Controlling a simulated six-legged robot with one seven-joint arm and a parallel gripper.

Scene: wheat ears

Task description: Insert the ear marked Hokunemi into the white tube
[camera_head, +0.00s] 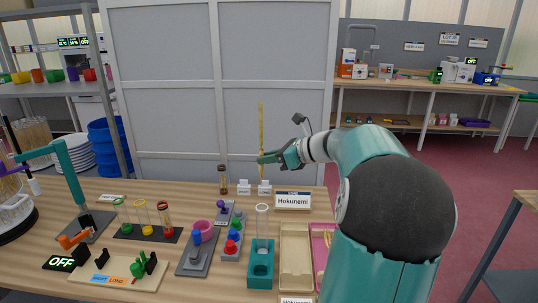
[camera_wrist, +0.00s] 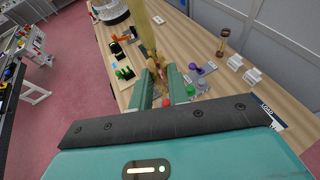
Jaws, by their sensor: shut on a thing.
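My gripper (camera_head: 268,158) is shut on a tall, straw-coloured wheat ear (camera_head: 261,125) and holds it upright above the back part of the table. In the wrist view the ear (camera_wrist: 146,28) rises from between the fingers of my gripper (camera_wrist: 159,74). I see no marking on the ear itself. A clear, whitish tube (camera_head: 262,222) stands upright in a teal holder (camera_head: 260,270) at the front. The tube is nearer the head camera than the ear, and the two are apart. A sign reading Hokunemi (camera_head: 293,201) stands right of the tube.
A dark hourglass-like stand (camera_head: 223,180) and small white label blocks (camera_head: 264,188) are at the back. The air around the held ear looks clear.

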